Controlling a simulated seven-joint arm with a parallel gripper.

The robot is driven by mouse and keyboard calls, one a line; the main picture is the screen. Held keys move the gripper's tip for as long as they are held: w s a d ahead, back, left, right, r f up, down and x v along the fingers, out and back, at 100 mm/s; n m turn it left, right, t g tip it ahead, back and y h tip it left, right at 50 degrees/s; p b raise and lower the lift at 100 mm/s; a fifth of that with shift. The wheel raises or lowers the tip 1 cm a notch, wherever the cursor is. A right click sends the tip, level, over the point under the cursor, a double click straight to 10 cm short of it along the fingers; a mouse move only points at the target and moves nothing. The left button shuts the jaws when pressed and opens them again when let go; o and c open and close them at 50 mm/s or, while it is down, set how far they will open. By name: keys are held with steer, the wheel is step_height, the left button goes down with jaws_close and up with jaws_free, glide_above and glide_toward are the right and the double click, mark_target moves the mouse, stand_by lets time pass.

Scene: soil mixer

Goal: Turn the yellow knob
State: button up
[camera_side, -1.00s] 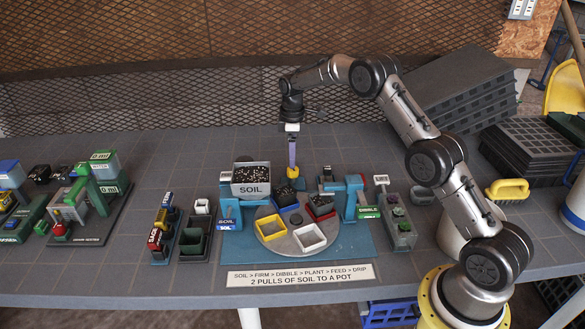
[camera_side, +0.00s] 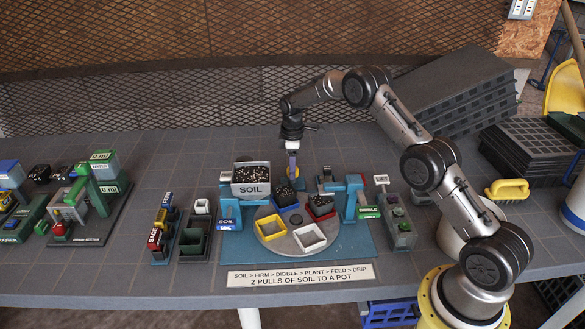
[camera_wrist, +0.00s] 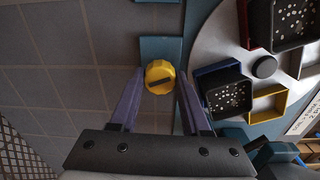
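In the side view my gripper (camera_side: 291,172) points down behind the turntable and mostly hides the knob.
The round turntable (camera_side: 270,241) carries yellow, white, red and blue pots. A soil hopper (camera_side: 250,190) stands close to the left of my gripper, and a blue post (camera_side: 354,195) stands to the right.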

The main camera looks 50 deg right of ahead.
jaws_close()
steer(key=shift+m, duration=2.3)
steer(key=o, duration=0.7)
jaws_free()
steer(key=shift+r, duration=0.1)
step_height(320, 180, up, 14)
steer(key=shift+a+f, duration=0.15)
